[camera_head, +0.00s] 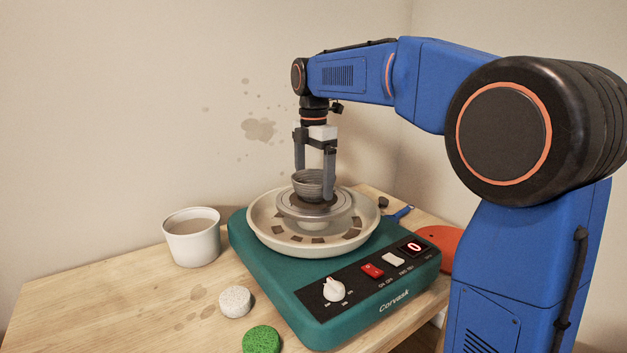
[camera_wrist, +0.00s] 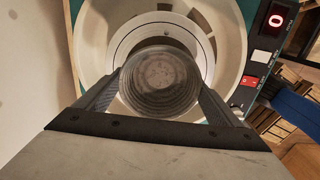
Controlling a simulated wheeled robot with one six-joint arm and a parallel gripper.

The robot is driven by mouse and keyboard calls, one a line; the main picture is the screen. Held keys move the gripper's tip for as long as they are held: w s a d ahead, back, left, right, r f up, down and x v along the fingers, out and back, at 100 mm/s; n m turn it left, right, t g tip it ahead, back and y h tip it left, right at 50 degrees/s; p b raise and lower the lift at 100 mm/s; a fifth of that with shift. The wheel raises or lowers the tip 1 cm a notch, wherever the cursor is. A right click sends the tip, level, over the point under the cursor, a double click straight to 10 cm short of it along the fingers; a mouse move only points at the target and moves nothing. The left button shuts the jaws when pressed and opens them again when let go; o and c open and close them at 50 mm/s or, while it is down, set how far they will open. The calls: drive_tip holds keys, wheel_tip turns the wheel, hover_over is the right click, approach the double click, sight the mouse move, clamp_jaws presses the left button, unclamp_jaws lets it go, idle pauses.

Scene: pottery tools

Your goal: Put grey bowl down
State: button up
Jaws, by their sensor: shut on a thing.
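The grey bowl (camera_head: 308,184) is small and ribbed, and sits upright between the fingers of my gripper (camera_head: 314,190). My gripper is shut on the bowl's sides and points straight down. The bowl is over the round wheel head (camera_head: 340,208) of the teal pottery wheel (camera_head: 262,261). I cannot tell whether its base touches the wheel head. In the wrist view the bowl's open top (camera_wrist: 160,80) lies between both fingers of my gripper (camera_wrist: 160,88), over the pale wheel head (camera_wrist: 127,42).
A cream splash pan (camera_head: 262,232) rings the wheel head. A white cup (camera_head: 192,240) of brownish liquid stands left. A pale round sponge (camera_head: 235,302) and a green one (camera_head: 261,340) lie in front. An orange disc (camera_head: 440,240) is at right.

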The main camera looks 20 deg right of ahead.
drive_tip(key=o, duration=1)
drive_tip(key=shift+f, duration=0.1)
drive_tip(key=shift+o, duration=0.2)
wheel_tip(320, 180, up, 12)
drive_tip(key=shift+s, duration=0.1)
